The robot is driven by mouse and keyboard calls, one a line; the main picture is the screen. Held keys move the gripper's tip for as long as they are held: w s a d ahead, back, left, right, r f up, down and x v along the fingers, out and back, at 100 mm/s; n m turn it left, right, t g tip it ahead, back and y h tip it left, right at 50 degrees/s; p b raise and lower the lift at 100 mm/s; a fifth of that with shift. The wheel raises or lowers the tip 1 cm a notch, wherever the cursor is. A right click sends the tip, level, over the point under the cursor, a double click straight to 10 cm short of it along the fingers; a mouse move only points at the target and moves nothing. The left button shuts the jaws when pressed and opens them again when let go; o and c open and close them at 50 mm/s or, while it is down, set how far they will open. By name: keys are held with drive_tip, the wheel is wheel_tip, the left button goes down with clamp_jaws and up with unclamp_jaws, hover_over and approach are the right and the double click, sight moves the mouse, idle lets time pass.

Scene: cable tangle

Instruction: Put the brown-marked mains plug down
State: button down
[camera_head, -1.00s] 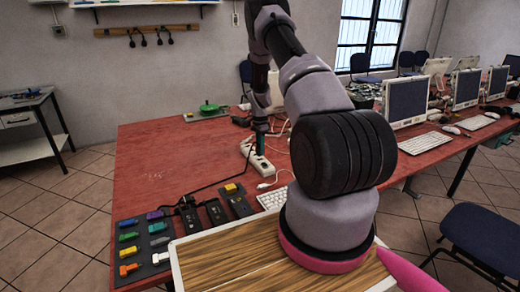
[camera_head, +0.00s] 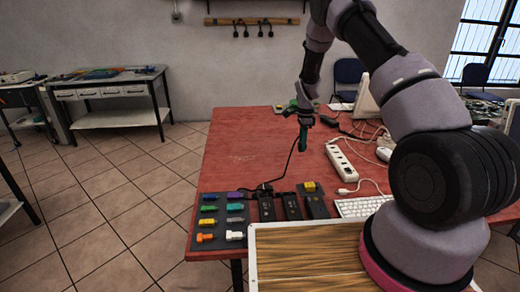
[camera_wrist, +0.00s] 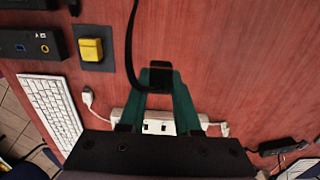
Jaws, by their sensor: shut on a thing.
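My gripper (camera_head: 303,146) has teal fingers and hangs above the red table (camera_head: 245,150), left of the white power strip (camera_head: 345,165). In the wrist view its fingertips (camera_wrist: 159,74) are closed around a small black plug (camera_wrist: 160,77). A black cable (camera_wrist: 130,50) rises from the plug and curves out of the top of that view. In the head view the cable (camera_head: 289,163) hangs down to the black boxes. I cannot make out a brown mark on the plug. The power strip (camera_wrist: 160,122) lies partly hidden behind my fingers in the wrist view.
Black boxes (camera_head: 291,206) stand along the front of the table beside a yellow block (camera_head: 309,186). A white keyboard (camera_head: 360,206) is at front right. The red table's left middle is clear.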

drive_tip(key=f, duration=0.1)
drive_tip(key=a+f, duration=0.1)
drive_tip(key=f, duration=0.1)
drive_tip(key=a+f, duration=0.1)
drive_tip(key=f, duration=0.1)
drive_tip(key=shift+s+a, duration=0.15)
drive_tip(key=shift+f, duration=2.3)
drive_tip(key=shift+f, duration=0.1)
drive_tip(key=c, duration=0.6)
unclamp_jaws()
